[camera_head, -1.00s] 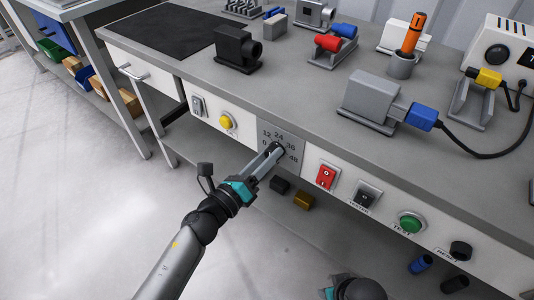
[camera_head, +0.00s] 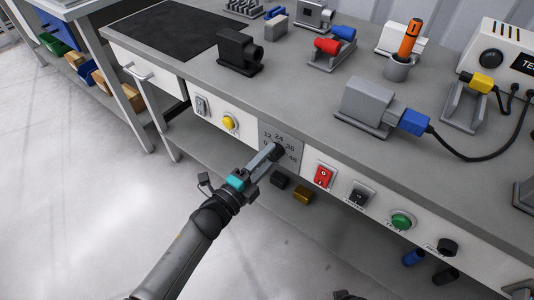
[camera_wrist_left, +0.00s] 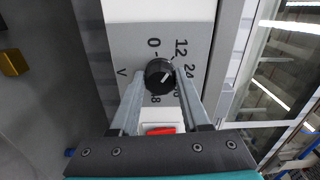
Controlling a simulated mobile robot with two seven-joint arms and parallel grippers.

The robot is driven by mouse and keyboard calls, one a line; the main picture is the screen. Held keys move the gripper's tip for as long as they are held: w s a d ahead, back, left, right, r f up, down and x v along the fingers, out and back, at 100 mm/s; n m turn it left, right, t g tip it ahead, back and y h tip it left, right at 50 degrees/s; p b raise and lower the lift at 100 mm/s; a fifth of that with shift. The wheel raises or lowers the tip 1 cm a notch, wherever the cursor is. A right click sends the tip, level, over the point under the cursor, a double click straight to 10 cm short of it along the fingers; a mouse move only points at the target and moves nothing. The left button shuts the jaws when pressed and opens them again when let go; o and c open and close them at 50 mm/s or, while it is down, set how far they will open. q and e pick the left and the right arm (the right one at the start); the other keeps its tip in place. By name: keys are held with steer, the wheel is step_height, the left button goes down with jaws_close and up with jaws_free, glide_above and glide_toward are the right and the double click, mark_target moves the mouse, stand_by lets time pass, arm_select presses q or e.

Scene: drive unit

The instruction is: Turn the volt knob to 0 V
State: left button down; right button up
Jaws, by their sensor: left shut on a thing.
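The volt knob (camera_head: 279,150) is a round black dial on a grey plate marked 0, 12, 24, 36 and 48, on the bench's front panel. In the left wrist view the knob (camera_wrist_left: 159,76) has a white pointer line, which points up and right, roughly between 12 and 24. The 0 mark (camera_wrist_left: 154,43) is above the knob there. My left gripper (camera_head: 272,156) reaches the knob from the lower left. In the left wrist view its fingers (camera_wrist_left: 161,84) are shut on the knob, one on each side. My right gripper is not seen.
A red rocker switch (camera_head: 323,176), a black switch (camera_head: 358,196) and a green button (camera_head: 401,221) sit to the right of the knob plate. A yellow button (camera_head: 230,122) is to its left. The bench top (camera_head: 290,105) overhangs above. The floor in front is clear.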

mark_target(270, 157)
arm_select(q)
steer(key=shift+f+n+p, duration=0.15)
steer(key=shift+n+p, duration=1.3)
steer(key=shift+n, duration=2.95)
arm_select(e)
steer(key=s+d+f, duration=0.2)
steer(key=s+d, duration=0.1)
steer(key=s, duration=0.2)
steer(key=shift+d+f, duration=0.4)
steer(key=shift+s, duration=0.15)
arm_select(q)
steer(key=shift+c, duration=1.9)
jaws_free()
steer(key=shift+s+a, duration=0.15)
steer(key=shift+s, duration=0.1)
steer(key=p+v, duration=0.1)
steer(key=v, duration=0.3)
steer(key=p+v, duration=0.2)
steer(key=v, duration=0.8)
steer(key=shift+s+a, duration=0.2)
steer(key=shift+s, duration=0.1)
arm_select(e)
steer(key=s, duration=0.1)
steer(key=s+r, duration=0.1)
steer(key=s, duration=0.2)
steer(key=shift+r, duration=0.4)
